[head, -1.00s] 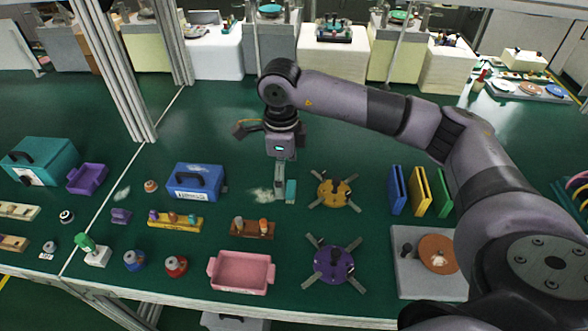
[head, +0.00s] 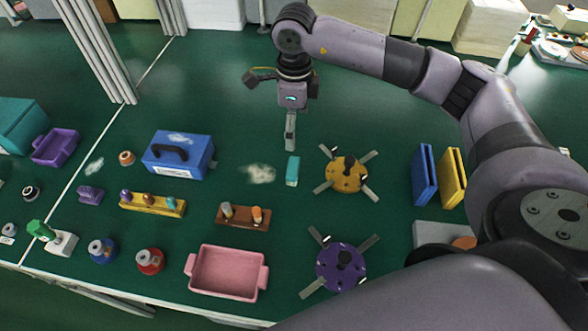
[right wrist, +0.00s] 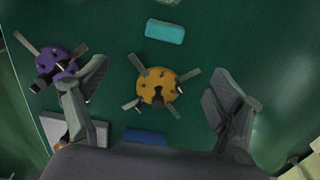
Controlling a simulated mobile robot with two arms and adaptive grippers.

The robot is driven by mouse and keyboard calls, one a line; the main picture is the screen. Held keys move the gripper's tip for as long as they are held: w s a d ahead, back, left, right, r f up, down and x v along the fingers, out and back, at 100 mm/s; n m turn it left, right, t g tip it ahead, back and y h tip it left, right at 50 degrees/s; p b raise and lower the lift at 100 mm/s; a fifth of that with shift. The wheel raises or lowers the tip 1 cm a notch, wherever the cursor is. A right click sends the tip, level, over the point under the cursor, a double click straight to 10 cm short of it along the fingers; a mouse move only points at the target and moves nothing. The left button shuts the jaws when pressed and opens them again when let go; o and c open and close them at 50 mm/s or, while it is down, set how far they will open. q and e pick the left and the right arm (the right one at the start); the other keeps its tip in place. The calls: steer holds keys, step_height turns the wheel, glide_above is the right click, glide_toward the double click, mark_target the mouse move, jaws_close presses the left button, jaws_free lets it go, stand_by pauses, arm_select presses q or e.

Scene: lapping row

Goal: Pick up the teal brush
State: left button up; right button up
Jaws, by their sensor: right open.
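The teal brush (head: 292,170) shows as a small teal block lying on the green table, just right of a pale dusty patch. In the right wrist view the teal brush (right wrist: 165,31) lies near the top, beyond the open fingers. My right gripper (head: 290,143) hangs pointing down, a little behind the brush in the head view, apart from it. Its two fingers stand wide apart in the right wrist view with nothing between them. My left gripper does not show.
A yellow disc with arms (head: 343,174) lies right of the brush, and a purple one (head: 341,266) nearer. A blue case (head: 180,155) stands left. A brown peg rack (head: 243,216) and pink tray (head: 228,272) lie in front. The table behind the brush is mostly clear.

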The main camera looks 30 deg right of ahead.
steer(key=p, duration=0.3)
glide_toward(293, 166)
steer(key=f, duration=0.3)
steer(key=s+f, duration=0.1)
steer(key=f, duration=0.1)
steer(key=shift+w+f+p, duration=0.25)
steer(key=shift+f+p, duration=0.15)
steer(key=shift+f, duration=0.95)
steer(key=shift+w+f+p, duration=0.2)
steer(key=shift+f+p, duration=0.2)
steer(key=shift+f, duration=0.9)
steer(key=shift+c, duration=0.4)
steer(key=c, duration=1.2)
steer(key=shift+o, duration=0.2)
steer(key=shift+r, duration=0.1)
step_height(293, 166, up, 20)
steer(key=b, duration=0.3)
steer(key=shift+b, duration=0.3)
